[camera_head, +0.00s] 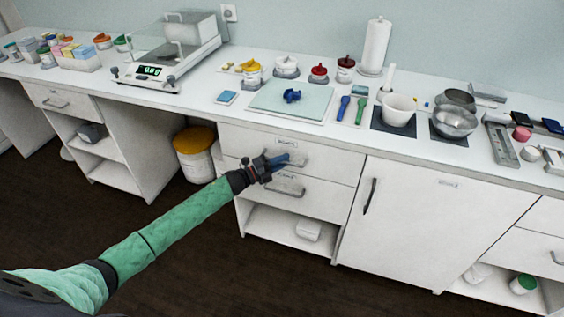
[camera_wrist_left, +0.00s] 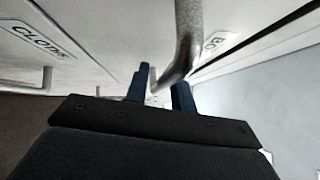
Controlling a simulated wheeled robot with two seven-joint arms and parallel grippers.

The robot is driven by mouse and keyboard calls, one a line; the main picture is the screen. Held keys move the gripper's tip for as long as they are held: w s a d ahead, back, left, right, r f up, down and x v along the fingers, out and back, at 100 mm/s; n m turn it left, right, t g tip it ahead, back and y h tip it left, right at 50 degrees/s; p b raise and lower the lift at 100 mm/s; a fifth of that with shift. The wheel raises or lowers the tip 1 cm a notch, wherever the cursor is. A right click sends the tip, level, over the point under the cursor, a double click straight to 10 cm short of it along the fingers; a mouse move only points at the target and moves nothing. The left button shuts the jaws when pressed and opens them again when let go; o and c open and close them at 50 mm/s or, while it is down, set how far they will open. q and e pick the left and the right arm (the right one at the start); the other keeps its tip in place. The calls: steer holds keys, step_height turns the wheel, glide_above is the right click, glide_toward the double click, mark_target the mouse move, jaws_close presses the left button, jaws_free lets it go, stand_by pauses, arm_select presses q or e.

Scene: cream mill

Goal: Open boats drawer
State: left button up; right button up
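The boats drawer (camera_head: 335,165) is the upper drawer under the counter in the head view, its front looking flush with the cabinet. In the left wrist view, its label (camera_wrist_left: 215,42) is partly hidden and only "BO" reads. Its grey bar handle (camera_wrist_left: 188,32) runs down between the blue fingers of my left gripper (camera_wrist_left: 161,90). The fingers are apart, with the handle between them; I cannot tell whether either touches it. In the head view, my left gripper (camera_head: 280,161) is at this handle (camera_head: 300,158). My right gripper is out of view.
The lower drawer (camera_head: 325,198), with a "CLOTHS" label (camera_wrist_left: 38,38), is below, with its own handle. A door cabinet (camera_head: 420,215) is to the right. A white bin with a yellow lid (camera_head: 194,150) stands left. The counter above holds a blue mat (camera_head: 265,108) and bowls.

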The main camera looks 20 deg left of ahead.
arm_select(q)
jaws_close()
steer(key=shift+s, duration=0.1)
